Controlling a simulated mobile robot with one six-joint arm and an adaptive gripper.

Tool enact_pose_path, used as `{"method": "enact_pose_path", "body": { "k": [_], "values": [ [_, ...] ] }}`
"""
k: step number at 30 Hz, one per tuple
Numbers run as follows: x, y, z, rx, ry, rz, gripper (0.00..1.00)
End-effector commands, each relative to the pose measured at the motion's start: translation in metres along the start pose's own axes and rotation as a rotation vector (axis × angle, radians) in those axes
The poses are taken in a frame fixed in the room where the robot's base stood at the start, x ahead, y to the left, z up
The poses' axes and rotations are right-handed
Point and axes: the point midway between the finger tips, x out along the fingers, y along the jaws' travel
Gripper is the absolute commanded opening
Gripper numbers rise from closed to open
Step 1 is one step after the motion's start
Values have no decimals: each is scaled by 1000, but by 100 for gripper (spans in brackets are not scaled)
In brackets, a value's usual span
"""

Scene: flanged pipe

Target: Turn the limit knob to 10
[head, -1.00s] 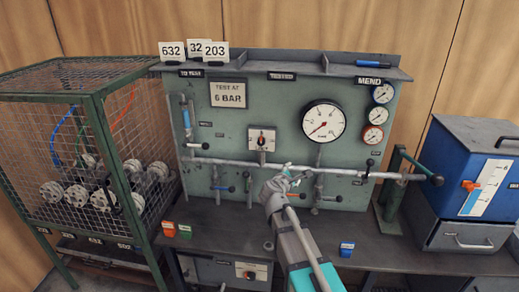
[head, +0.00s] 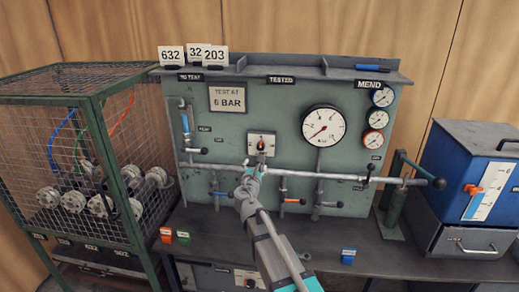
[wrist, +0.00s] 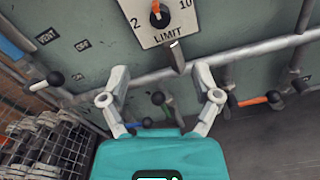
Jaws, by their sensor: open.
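The limit knob is an orange-and-black pointer knob (wrist: 159,14) on a pale plate (wrist: 168,24) marked 2, 10 and LIMIT, at the top of the wrist view. In the head view the plate (head: 262,146) sits on the green panel, left of the large gauge. The knob's top is cut off in the wrist view, so its exact setting is unclear. My gripper (head: 254,174) is just below the plate in the head view. In the wrist view my gripper (wrist: 162,85) is open and empty, its fingers spread below the plate, apart from the knob.
A horizontal pipe (head: 330,177) crosses the panel just below the plate. A short metal stub (wrist: 177,58) sticks out under the plate. Several valve levers line the lower panel. A wire cage (head: 75,150) stands left and a blue box (head: 470,165) right.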

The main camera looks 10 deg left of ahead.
Motion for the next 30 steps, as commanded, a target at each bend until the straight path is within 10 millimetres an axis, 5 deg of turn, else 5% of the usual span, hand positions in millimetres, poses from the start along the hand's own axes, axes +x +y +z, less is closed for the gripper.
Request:
{"method": "enact_pose_path", "body": {
  "k": [30],
  "values": [
    [126, 1, -1, 2, 0, 0, 81]
  ]
}}
